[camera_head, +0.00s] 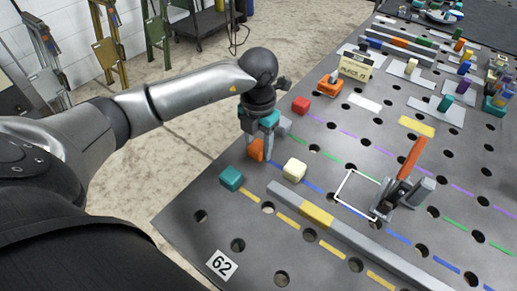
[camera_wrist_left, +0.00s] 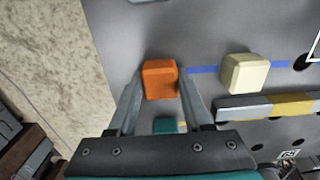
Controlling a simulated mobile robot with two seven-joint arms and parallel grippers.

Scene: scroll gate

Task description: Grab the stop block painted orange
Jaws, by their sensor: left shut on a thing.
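The orange stop block (camera_head: 256,151) is between the fingers of my left gripper (camera_head: 256,146), at the left part of the dark perforated table. In the left wrist view the orange block (camera_wrist_left: 160,79) sits between the fingertips of the left gripper (camera_wrist_left: 158,85), which is shut on it. I cannot tell whether the block touches the table. My right gripper is in neither view.
A cream block (camera_head: 294,170), a teal block (camera_head: 232,177) and a red block (camera_head: 301,105) stand close around the gripper. A grey bar with a yellow section (camera_head: 316,216) lies in front. A clamp with an orange handle (camera_head: 411,160) stands to the right.

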